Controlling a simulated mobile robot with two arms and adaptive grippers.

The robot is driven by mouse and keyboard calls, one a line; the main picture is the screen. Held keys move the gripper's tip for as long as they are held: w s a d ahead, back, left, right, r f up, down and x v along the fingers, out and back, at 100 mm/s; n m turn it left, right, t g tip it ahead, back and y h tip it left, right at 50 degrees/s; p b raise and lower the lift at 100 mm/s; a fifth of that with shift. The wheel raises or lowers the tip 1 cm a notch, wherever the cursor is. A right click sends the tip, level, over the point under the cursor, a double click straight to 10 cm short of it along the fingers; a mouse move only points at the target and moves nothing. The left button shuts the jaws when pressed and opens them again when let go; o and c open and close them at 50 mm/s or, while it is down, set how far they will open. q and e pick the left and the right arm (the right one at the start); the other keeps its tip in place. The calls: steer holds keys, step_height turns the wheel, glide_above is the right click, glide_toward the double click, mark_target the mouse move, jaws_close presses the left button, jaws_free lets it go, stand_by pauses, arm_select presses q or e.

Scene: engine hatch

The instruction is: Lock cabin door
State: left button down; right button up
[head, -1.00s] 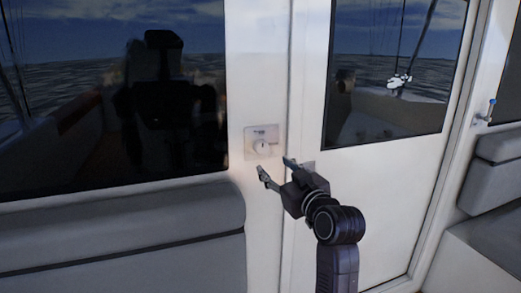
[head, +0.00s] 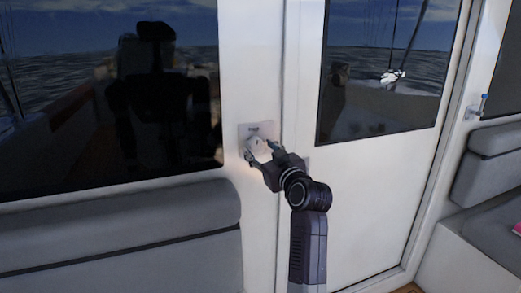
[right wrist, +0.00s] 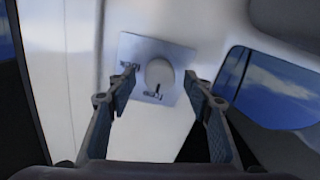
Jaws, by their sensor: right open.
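The cabin door (head: 350,190) is white with a dark window and looks closed against its frame. On the white wall left of it is a small square lock plate (head: 246,130) with a round knob (head: 253,144). In the right wrist view, the lock plate (right wrist: 180,54) is tilted and the pale knob (right wrist: 160,73) shows between the fingers. My right gripper (head: 260,153) is open at the plate, its fingertips on either side of the knob in the picture. In the right wrist view, the gripper (right wrist: 163,90) shows empty space beside the knob. My left gripper is not in view.
A large dark window (head: 110,100) reflects a robot shape at left. A grey cushioned seat back (head: 120,240) runs below it. More grey seating (head: 490,170) stands at the far right, past the door frame.

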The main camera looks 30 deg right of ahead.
steer(key=c, duration=1.2)
steer(key=shift+o, duration=0.2)
steer(key=m+p, duration=0.2)
steer(key=m, duration=0.1)
steer(key=shift+r, duration=0.1)
steer(key=m+p, duration=0.4)
steer(key=m, duration=0.2)
steer(key=shift+a, duration=0.15)
steer(key=m+p, duration=0.4)
steer(key=m, duration=0.1)
steer(key=shift+m+h, duration=0.3)
steer(key=shift+h, duration=0.1)
steer(key=shift+m+p, duration=1.15)
steer(key=shift+m, duration=0.75)
steer(key=shift+a, duration=0.1)
